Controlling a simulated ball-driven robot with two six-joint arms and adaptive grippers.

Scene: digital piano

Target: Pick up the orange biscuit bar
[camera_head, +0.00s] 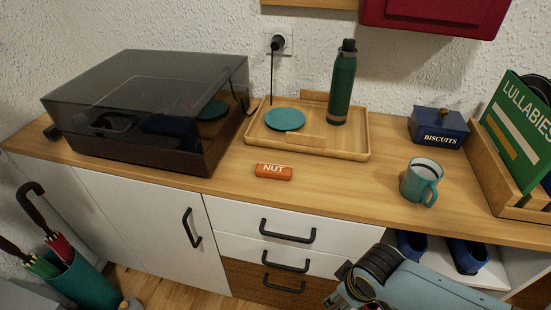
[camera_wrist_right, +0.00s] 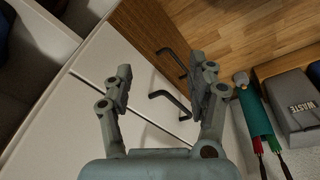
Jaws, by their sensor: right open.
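The orange biscuit bar (camera_head: 274,171), marked "NUT", lies flat on the wooden sideboard top (camera_head: 225,189), near its front edge and in front of the wooden tray. My right gripper (camera_head: 345,296) is at the bottom of the head view, low in front of the drawers and to the right of the bar, apart from it. In the right wrist view my right gripper (camera_wrist_right: 161,85) is open and empty, with a drawer front and black handles beyond its fingers. The bar does not show in that view. My left gripper is in neither view.
Behind the bar, the tray (camera_head: 255,141) holds a teal disc and a green bottle (camera_head: 341,85). A dark-lidded turntable (camera_head: 140,110) stands left, a teal mug (camera_head: 420,182) right. Black drawer handles (camera_head: 287,231) stick out below. The top around the bar is clear.

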